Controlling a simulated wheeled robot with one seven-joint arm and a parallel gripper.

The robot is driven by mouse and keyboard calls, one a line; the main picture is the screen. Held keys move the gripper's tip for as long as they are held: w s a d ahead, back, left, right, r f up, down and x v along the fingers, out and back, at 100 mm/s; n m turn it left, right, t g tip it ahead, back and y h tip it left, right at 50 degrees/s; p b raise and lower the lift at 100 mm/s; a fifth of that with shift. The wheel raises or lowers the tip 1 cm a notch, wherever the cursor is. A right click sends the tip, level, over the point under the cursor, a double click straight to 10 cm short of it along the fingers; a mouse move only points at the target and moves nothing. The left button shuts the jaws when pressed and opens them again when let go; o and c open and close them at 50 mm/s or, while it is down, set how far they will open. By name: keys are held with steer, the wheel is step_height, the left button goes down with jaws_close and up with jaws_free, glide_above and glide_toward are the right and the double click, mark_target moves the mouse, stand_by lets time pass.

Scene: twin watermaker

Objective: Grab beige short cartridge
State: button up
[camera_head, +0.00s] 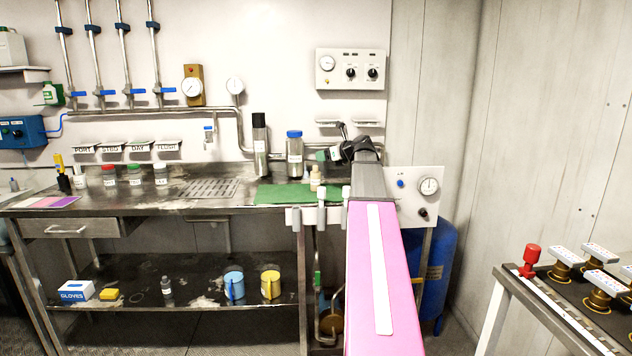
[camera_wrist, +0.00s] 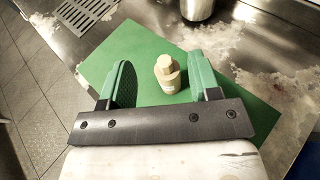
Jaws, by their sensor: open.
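The beige short cartridge (camera_head: 315,178) stands on the green mat (camera_head: 275,194) on the steel bench. In the wrist view the same cartridge (camera_wrist: 167,76) is seen from above, in the gap between my two green fingers and closer to the right one. My gripper (camera_wrist: 160,68) is open and empty, with bare mat visible on both sides of the cartridge. I cannot tell exactly how far the fingertips are above the mat. In the head view my gripper (camera_head: 328,155) is small and partly hidden by my own arm, just above and beside the cartridge.
A blue-capped steel canister (camera_head: 295,155) and a taller black-topped canister (camera_head: 260,150) stand behind the mat. A drain grate (camera_head: 212,188) lies left of it. Several small labelled jars (camera_head: 134,174) stand further left. A gauge panel (camera_head: 415,196) is at the bench's right end.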

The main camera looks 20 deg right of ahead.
mark_target(317, 167)
step_height(317, 167, down, 4)
steer(key=shift+f, duration=0.25)
steer(key=shift+x, duration=3.7)
steer(key=shift+a+r, duration=0.1)
steer(key=shift+r, duration=0.05)
jaws_close()
